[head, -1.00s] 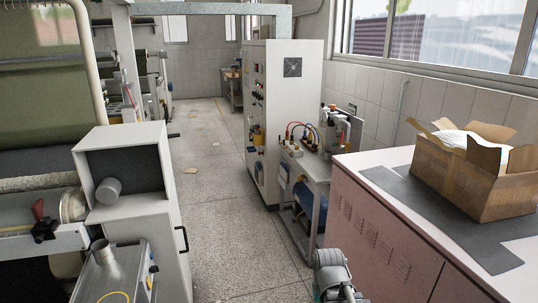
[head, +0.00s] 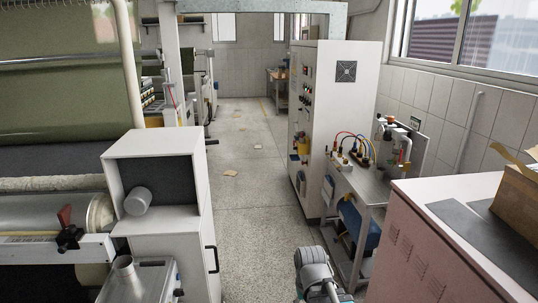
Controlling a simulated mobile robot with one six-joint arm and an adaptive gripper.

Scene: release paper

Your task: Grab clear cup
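I cannot make out a clear cup anywhere in the head view. A grey, rounded part of my own arm shows at the bottom edge, right of the middle, over the floor beside the metal side table. My gripper's fingers do not show.
A speckled floor aisle (head: 246,180) runs clear to the back, with small scraps on it. A white machine (head: 160,215) stands left. A control cabinet (head: 345,110) and a metal side table (head: 372,187) with cables stand right. A pink cabinet (head: 420,250) and cardboard box (head: 520,195) are far right.

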